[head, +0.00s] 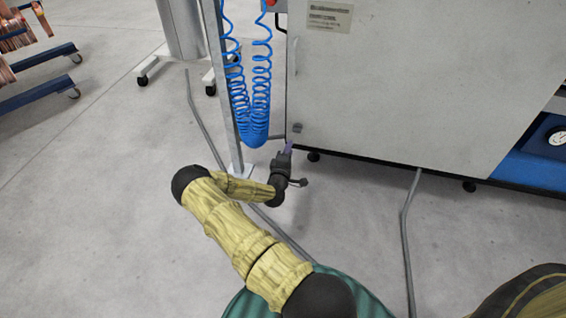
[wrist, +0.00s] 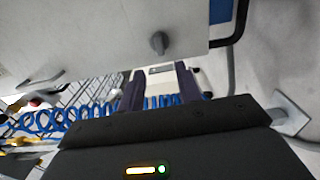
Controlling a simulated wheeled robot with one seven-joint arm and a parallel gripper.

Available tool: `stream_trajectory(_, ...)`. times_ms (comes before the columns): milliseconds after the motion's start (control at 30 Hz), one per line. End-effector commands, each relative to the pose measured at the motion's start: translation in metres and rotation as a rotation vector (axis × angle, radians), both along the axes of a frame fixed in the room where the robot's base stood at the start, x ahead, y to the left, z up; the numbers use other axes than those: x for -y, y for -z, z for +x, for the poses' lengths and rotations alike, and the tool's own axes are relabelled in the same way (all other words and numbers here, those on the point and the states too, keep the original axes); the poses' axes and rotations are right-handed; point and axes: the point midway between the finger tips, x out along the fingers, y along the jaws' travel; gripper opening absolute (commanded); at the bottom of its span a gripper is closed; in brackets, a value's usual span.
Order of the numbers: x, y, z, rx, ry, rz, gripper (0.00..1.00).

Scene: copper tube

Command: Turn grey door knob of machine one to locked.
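The grey door knob (head: 298,127) sits at the lower left corner of the large grey machine door (head: 400,80). In the wrist view the knob (wrist: 158,43) is a small dark grey turn-knob on the pale panel, ahead of my fingers. My gripper (head: 288,147) is at the end of the outstretched arm, just below and left of the knob in the head view. In the wrist view the two dark purple fingers (wrist: 160,82) are apart with nothing gripped between them, and a gap shows between them and the knob. I cannot read any lock marking.
Blue coiled hoses (head: 250,90) hang beside a grey post (head: 222,90) just left of the door. A labelled plate (head: 329,17) is on the door above. Grey floor conduits (head: 407,230) run near the machine. Open floor (head: 110,200) lies to the left.

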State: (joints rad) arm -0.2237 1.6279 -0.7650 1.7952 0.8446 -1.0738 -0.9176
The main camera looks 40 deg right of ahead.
Motion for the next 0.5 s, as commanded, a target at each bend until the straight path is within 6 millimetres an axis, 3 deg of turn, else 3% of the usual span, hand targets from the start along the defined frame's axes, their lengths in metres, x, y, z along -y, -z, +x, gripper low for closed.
stream_trajectory(300, -0.048, -0.002, -0.04, -0.004, -0.002, 0.002, 0.35)
stream_trajectory(500, -0.061, 0.0, -0.051, -0.002, -0.001, 0.001, 0.35)
